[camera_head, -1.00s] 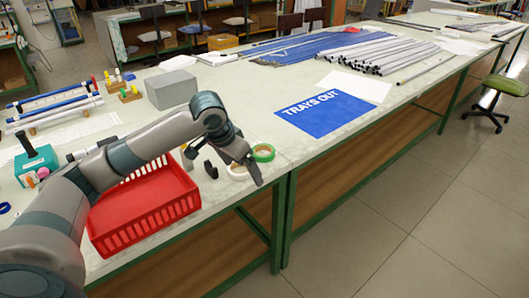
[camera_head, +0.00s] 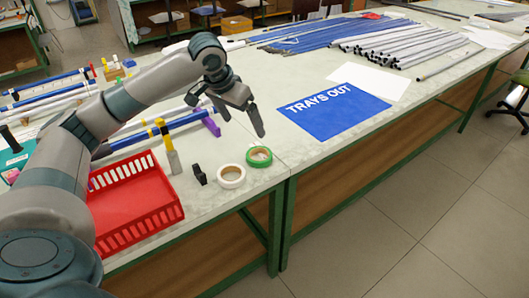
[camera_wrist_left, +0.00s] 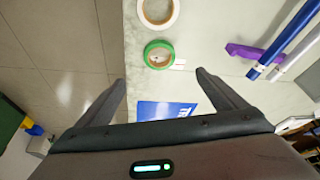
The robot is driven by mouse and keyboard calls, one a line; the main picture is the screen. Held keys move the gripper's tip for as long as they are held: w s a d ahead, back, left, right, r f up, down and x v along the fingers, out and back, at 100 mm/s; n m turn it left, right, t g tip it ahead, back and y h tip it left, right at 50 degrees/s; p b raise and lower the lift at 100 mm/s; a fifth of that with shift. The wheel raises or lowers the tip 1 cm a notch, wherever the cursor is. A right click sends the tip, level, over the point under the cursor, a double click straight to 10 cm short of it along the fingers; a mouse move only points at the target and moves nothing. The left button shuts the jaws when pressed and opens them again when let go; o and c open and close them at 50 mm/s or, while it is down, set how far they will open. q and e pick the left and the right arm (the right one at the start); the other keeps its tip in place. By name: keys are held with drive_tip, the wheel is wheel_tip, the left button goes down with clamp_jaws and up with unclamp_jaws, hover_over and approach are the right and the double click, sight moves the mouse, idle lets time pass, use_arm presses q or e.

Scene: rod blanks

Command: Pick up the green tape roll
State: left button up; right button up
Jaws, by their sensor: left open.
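The green tape roll (camera_head: 259,157) lies flat on the pale table near its front edge, and it also shows in the left wrist view (camera_wrist_left: 159,54). A white tape roll (camera_head: 231,176) lies just left of it in the head view and at the top of the wrist view (camera_wrist_left: 158,12). My left gripper (camera_head: 242,126) is open and empty, above the table and behind the green roll in the head view. In the wrist view its two fingers (camera_wrist_left: 160,88) are spread apart, with the green roll beyond their tips. My right gripper is not in view.
A red basket (camera_head: 135,207) stands at the left front, with a small black object (camera_head: 199,174) between it and the rolls. A blue TRAYS OUT sheet (camera_head: 338,118) lies to the right. Blue and grey rods (camera_head: 400,44) lie at the back. The table around the green roll is mostly clear.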

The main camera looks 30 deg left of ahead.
use_arm(q)
drive_tip(key=p+x, duration=0.1)
drive_tip(key=x, duration=1)
drive_tip(key=shift+w+f, duration=0.1)
drive_tip(key=shift+f, duration=0.35)
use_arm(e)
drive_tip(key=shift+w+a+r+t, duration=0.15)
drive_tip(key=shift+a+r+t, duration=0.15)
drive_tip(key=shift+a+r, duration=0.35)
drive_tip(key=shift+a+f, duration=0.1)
use_arm(q)
drive_tip(key=shift+d, duration=0.1)
